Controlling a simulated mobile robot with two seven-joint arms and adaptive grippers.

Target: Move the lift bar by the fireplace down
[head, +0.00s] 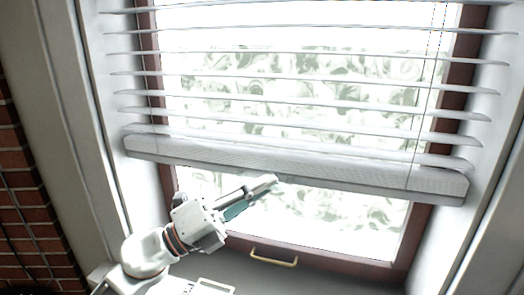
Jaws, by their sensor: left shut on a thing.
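The lift bar (350,178) is the pale, thick bottom rail of a white slatted blind. It hangs across the window and slopes down to the right in the picture. My left gripper (268,184) reaches up from the lower left, and its fingertips meet the lower edge of the bar left of its middle. The gripper is shut on the bar, though glare blurs the contact itself. My right gripper is not in view.
The blind's slats (320,98) fill the window above the bar, with thin cords through them. Below are bare glass, a reddish-brown frame and a brass handle (273,257). A brick wall (22,205) stands at the left. The right side below the bar is clear.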

